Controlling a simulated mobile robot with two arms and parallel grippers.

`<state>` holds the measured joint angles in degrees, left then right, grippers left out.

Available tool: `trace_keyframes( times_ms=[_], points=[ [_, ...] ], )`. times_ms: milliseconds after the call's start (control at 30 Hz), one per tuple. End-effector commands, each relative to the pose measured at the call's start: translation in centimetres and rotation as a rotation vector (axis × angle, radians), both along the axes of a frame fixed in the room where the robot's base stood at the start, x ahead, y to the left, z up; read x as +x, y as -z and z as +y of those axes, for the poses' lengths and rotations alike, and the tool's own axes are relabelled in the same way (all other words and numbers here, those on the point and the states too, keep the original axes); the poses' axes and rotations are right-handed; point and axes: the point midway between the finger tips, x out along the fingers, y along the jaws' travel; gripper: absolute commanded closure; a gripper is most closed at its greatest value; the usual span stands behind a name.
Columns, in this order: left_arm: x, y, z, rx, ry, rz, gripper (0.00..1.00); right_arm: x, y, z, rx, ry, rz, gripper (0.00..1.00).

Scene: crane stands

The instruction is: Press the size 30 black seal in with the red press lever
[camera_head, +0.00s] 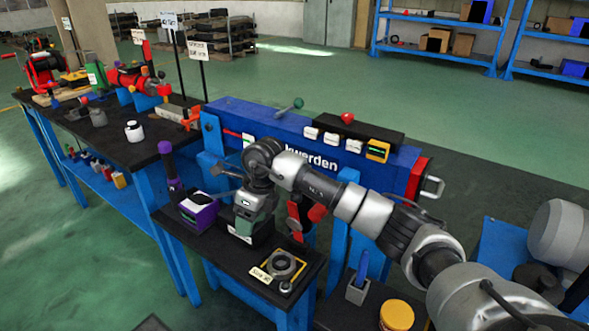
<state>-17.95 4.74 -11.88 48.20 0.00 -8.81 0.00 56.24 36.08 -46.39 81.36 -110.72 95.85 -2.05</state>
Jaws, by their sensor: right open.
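A dark ring-shaped seal (281,264) lies on a yellow-edged holder at the front of the low black bench, beside a "Size 30" label (261,275). Red parts (316,212) show just behind it, partly hidden by my right arm; I cannot tell whether they are the press lever. My right arm reaches in from the lower right above the bench. My right gripper (228,182) is open beside a purple device (198,211), left of the seal and red parts. No seal shows between its fingers. My left gripper is out of view.
A grey-green device (245,220) stands on the low bench (215,252) under my right wrist. A long blue machine (300,140) stands behind it. A yellow round piece (396,314) and a grey block (356,292) are at the lower right. Green floor lies open at left.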

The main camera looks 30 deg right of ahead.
Motion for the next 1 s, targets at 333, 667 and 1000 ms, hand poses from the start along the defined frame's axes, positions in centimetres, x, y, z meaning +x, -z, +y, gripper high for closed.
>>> trace_keyframes(
  times_ms=[333, 667, 1000],
  points=[
    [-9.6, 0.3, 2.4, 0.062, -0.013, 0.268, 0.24, 2.8, -8.5, -12.2, -0.410, 0.224, -0.019, 0.40],
    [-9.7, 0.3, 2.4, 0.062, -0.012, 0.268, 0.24, 3.1, -3.0, -13.3, -0.411, 0.225, -0.017, 0.40],
    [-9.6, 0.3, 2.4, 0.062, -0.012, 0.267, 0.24, 3.5, 1.2, -14.1, -0.408, 0.225, -0.022, 0.40]
  ],
)
